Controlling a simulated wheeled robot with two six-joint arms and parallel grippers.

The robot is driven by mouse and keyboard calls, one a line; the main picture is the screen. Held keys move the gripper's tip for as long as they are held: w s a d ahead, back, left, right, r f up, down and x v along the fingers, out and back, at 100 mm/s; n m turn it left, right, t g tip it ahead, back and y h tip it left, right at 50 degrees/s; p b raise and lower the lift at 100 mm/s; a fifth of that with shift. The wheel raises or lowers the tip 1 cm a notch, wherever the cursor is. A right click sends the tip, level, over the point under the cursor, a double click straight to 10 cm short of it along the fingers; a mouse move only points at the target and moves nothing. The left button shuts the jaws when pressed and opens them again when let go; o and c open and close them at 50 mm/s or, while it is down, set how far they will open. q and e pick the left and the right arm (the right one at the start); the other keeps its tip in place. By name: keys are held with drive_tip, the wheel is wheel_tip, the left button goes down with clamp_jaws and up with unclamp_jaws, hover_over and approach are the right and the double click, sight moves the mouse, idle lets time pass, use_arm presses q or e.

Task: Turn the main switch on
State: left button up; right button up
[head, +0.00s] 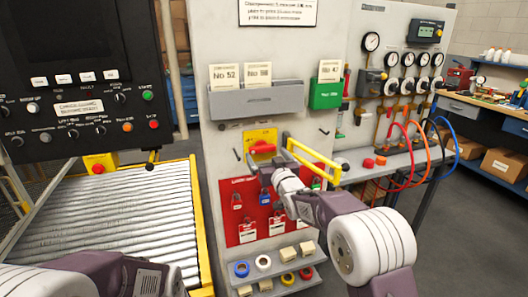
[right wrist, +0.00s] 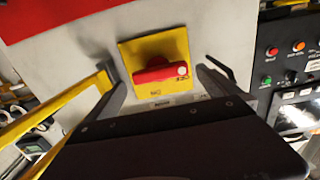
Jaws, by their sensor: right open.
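The main switch is a red rotary handle (head: 262,148) on a yellow plate (head: 256,134) fixed to the light grey panel. It also shows in the right wrist view as a red handle (right wrist: 153,75) lying roughly across its yellow plate (right wrist: 172,48). My right gripper (head: 267,155) is open and empty in front of the switch. In the right wrist view its two fingers (right wrist: 160,82) stand on either side of the plate, apart from the handle. Whether they are level with the handle in depth is hard to tell. My left arm shows at the lower left, without its gripper.
A red lockout board (head: 232,236) with padlocks and tags hangs below the switch. A yellow rail (head: 315,160) juts out to its right. A grey card holder (head: 256,101) is above. A roller conveyor (head: 110,215) and black control console (head: 80,85) stand left.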

sight(263, 151)
drive_tip(key=shift+x, duration=1.7)
drive_tip(key=c, duration=1.2)
